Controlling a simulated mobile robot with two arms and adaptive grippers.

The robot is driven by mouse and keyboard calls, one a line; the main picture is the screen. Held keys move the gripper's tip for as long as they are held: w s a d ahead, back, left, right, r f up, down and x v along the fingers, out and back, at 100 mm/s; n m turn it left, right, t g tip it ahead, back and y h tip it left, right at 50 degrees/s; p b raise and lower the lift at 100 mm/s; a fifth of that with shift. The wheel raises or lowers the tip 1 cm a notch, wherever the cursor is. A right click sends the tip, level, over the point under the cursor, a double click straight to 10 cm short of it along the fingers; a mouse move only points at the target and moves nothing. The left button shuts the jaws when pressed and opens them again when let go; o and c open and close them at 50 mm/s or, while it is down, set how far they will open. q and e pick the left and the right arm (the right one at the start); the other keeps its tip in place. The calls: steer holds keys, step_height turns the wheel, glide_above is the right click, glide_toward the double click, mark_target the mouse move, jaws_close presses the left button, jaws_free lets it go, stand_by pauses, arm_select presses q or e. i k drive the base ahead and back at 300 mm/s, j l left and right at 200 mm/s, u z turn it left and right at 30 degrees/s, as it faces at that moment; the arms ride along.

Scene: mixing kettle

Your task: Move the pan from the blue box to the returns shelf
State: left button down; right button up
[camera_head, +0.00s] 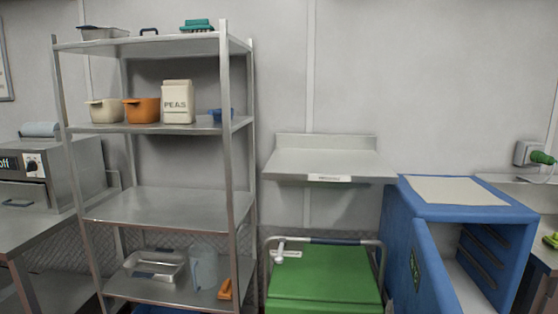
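The blue box (413,239) stands at the right with its front open. Its inside shows ridged side walls (482,262) and a pale surface low down; I can make out no pan in the part I see, and the rest is hidden by its front edge and the frame bottom. A metal wall shelf (330,163) hangs left of the box, with a white label (329,178) too small to read; its top is bare. Neither of my grippers is in view.
A metal rack (160,200) at left holds pots, a PEAS carton (178,102), and a steel pan (155,267) and clear jug (204,267) low down. A green-topped cart (325,280) stands below the wall shelf, close to the blue box.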

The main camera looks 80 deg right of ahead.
mark_target(326, 160)
steer(key=i+z, duration=0.2)
steer(key=i, duration=0.15)
steer(key=i+j+z, duration=0.2)
steer(key=i, duration=0.2)
steer(key=i+j+z, duration=0.2)
steer(key=i, duration=0.15)
steer(key=z, duration=3.85)
